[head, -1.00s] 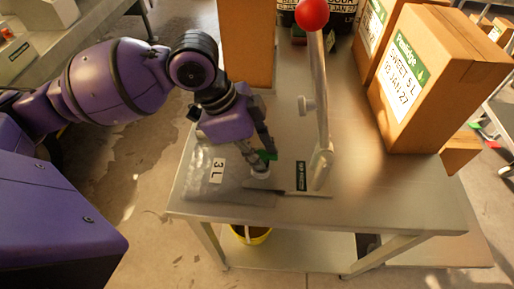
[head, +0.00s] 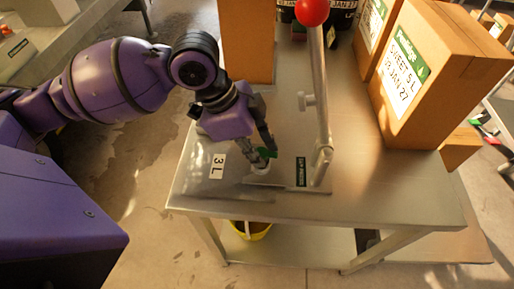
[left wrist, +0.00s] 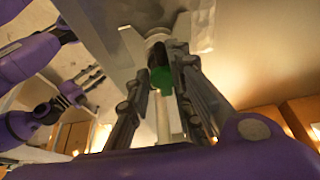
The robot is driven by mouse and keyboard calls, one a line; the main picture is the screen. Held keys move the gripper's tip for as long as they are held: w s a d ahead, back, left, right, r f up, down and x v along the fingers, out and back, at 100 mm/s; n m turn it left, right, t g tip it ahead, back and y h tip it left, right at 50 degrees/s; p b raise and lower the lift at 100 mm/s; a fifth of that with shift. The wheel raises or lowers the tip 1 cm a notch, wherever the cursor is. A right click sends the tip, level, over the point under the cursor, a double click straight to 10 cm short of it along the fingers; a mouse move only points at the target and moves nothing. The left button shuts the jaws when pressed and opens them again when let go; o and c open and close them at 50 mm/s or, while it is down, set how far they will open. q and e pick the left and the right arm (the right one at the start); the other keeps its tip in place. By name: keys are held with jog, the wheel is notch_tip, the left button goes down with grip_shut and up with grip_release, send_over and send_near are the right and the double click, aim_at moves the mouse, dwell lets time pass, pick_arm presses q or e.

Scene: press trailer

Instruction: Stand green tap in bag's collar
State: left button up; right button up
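The silver bag (head: 205,188) lies flat at the table's front left corner, with a "3 L" label on it. Its pale collar (head: 260,171) is at the bag's right end and also shows in the left wrist view (left wrist: 157,37). The green tap (head: 266,153) is right at the collar, between the fingertips of my left gripper (head: 263,154). In the left wrist view the green tap (left wrist: 161,77) sits between the dark fingers, which look closed on it. How deep it sits in the collar is hidden. My right gripper (left wrist: 90,79) is small at the left there, fingers apart, empty.
A metal press post with a red ball knob (head: 312,12) stands just right of my left gripper. Cardboard boxes (head: 420,95) stand at the right and back of the table (head: 400,190). A yellow bucket (head: 251,231) is below. The table's front right is clear.

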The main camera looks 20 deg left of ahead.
pick_arm(q)
jog(key=o, duration=0.4)
jog(key=shift+c, duration=0.2)
jog(key=v, duration=1.2)
pick_arm(e)
jog(key=shift+s+f, duration=0.1)
jog(key=shift+s, duration=0.2)
jog(key=shift+s, duration=0.1)
